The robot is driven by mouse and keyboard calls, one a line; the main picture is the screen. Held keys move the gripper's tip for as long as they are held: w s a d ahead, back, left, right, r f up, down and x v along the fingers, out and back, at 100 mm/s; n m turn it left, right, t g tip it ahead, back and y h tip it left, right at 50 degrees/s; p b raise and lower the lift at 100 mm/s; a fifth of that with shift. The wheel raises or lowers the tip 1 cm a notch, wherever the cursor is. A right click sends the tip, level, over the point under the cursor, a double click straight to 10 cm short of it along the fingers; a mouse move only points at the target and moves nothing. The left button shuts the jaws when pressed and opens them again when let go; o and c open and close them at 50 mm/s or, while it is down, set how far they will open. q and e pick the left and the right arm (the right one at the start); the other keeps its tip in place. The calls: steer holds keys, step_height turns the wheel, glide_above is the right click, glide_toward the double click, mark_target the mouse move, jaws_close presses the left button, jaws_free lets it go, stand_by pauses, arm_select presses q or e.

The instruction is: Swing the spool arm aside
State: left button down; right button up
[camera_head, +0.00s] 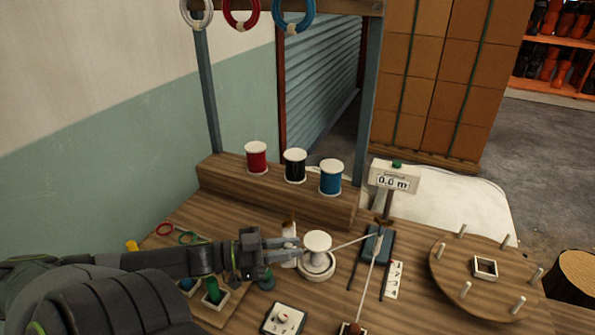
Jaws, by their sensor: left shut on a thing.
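A white spool (317,242) stands on a round white base (318,273) near the middle of the table. A pale cord runs from it to a dark blue block (373,246) at the right. Just left of the spool is a white upright piece (289,231) with a brown top; I cannot tell whether it is part of the spool arm. My left gripper (286,250) reaches in from the left and is shut on this upright piece, partly covering it. My right gripper is out of view.
Red, black and blue spools stand on a wooden step (230,186) behind. A meter (394,178) reading 0.0 m stands to the right. A round pegged board (455,265) lies at the right.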

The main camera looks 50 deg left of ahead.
arm_select(q)
steer(key=shift+s+a, duration=0.25)
steer(key=shift+a, duration=0.05)
steer(key=shift+s+a+p, duration=0.25)
steer(key=shift+s+p, duration=0.05)
steer(key=shift+p, duration=0.15)
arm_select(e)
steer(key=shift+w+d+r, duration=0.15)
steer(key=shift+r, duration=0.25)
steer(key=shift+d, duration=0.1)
arm_select(q)
steer(key=c, duration=1.4)
jaws_free()
